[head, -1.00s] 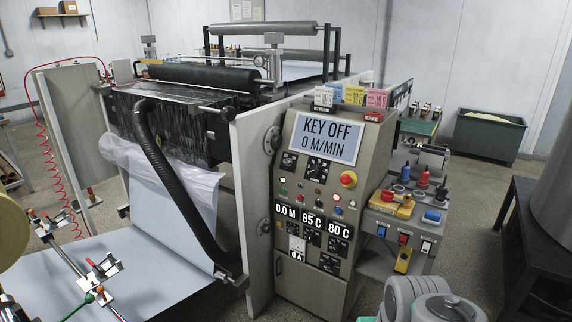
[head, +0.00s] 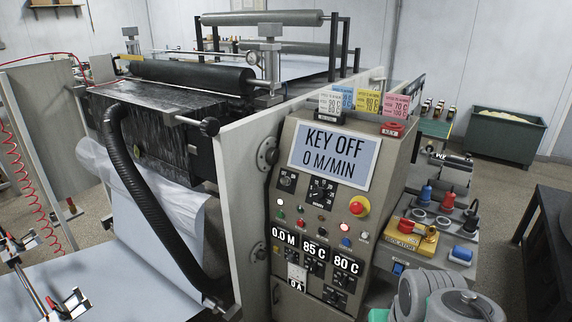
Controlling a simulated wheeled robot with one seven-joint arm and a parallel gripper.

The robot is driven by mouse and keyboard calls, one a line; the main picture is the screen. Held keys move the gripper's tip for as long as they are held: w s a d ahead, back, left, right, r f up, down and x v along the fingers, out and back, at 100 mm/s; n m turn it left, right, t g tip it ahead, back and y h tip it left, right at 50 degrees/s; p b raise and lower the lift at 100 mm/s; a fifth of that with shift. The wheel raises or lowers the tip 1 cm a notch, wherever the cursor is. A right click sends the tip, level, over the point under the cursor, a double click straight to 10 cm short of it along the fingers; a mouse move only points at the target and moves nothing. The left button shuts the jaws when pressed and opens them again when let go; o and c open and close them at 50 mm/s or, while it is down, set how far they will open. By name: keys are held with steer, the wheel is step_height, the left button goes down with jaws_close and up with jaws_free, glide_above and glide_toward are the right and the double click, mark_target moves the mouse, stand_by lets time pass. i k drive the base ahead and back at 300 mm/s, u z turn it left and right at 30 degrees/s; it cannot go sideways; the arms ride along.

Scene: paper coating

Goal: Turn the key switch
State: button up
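The control panel (head: 336,222) stands in the middle of the head view, tilted back a little. Its display (head: 335,157) reads "KEY OFF 0 M/MIN". Below the display, a small dark square switch (head: 287,180) sits at the panel's upper left. A black dial (head: 322,191) sits to its right. Several more dark knobs lie lower down around the number readouts. The key switch is too small to single out surely; no key shows clearly. My gripper is out of view; only grey links of my arm show at the bottom right, in front of the panel's lower right side.
A yellow-ringed red stop button (head: 359,206) and small lit buttons sit on the panel. To the right, a side shelf holds a yellow isolator (head: 413,237) and blue and red fittings. A dark table (head: 550,225) stands at the right edge, with floor between. A black hose (head: 150,205) hangs at left.

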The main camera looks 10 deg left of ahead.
mark_target(284, 181)
steer(key=i, duration=1.1)
steer(key=u, duration=3)
